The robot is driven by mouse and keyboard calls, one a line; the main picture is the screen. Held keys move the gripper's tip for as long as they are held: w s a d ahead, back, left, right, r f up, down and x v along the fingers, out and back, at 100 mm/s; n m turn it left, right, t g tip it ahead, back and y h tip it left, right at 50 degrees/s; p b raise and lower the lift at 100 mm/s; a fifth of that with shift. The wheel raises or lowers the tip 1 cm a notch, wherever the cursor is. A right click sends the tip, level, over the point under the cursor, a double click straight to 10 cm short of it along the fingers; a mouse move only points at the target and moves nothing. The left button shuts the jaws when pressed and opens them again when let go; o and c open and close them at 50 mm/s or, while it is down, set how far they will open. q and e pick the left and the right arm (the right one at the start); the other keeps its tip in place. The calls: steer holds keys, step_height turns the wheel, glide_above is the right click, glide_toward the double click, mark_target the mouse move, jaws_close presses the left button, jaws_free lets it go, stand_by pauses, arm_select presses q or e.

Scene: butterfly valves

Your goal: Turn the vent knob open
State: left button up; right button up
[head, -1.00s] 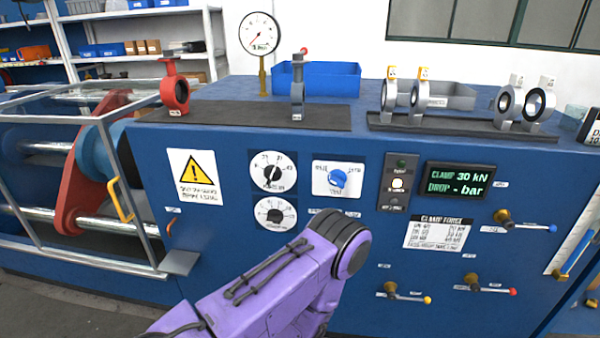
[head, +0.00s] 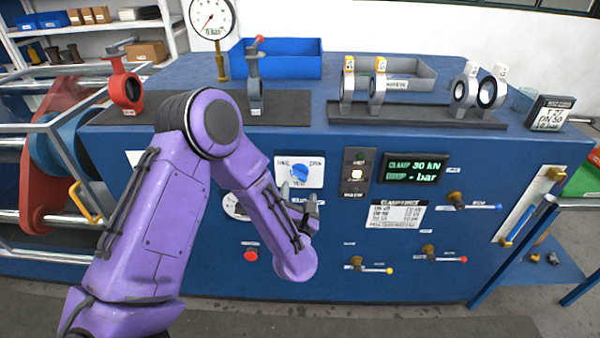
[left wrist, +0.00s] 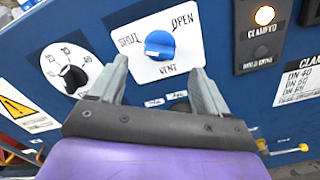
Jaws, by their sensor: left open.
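The vent knob (head: 299,172) is a round blue knob on a white plate (head: 288,181) on the front of the blue cabinet. In the left wrist view the blue knob (left wrist: 160,45) shows with the plate's words SHUT at upper left, OPEN at upper right and VENT below. A pale mark shows on the knob's left part. My left gripper (head: 298,200) is just below the knob in the head view. In the left wrist view my left gripper (left wrist: 158,68) is open and empty, its fingers spread on either side of the knob's lower part, with no visible contact. My right gripper is not in view.
A black-and-white dial (left wrist: 70,74) sits left of the vent plate. A lit button panel (head: 356,172) and a green-lettered display (head: 415,168) are to the right. Small levers (head: 370,267) stick out below. A red button (head: 251,255) is at lower left. Valves stand on top.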

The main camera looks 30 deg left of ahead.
mark_target(300, 177)
arm_select(q)
steer(key=p+x, duration=0.2)
steer(key=x, duration=0.5)
steer(key=shift+w+a, duration=0.25)
steer(key=shift+w, duration=0.15)
steer(key=c, duration=1.1)
